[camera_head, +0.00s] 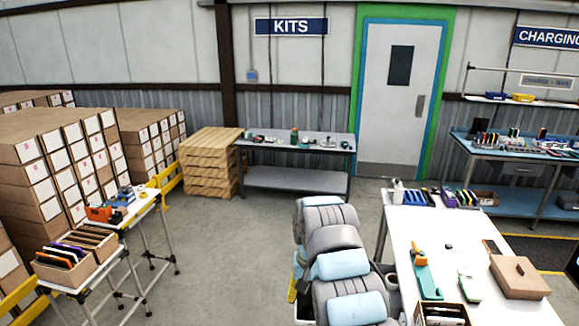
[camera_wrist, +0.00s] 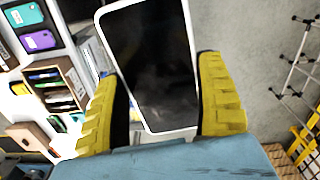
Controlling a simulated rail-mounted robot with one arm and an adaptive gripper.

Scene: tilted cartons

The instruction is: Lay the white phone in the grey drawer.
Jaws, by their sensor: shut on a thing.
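The white phone (camera_wrist: 152,65) fills the middle of the wrist view, its white rim around a dark screen, tilted slightly. My gripper (camera_wrist: 158,85) has its two yellow ribbed fingers closed on the phone's long edges. In the head view my own arm stands at the lower middle, and the gripper and phone cannot be made out there. A grey drawer front (camera_head: 520,168) shows under the blue charging bench (camera_head: 550,208) at the right; it looks shut, and its inside is not visible.
A white table (camera_head: 450,235) at right holds a brown carton (camera_head: 518,277), an orange-and-green tool (camera_head: 424,277) and several phones. Stacked cartons (camera_head: 45,165) and a small table with a phone box (camera_head: 75,258) stand left. A grey bench (camera_head: 290,180) stands behind. The floor between is clear.

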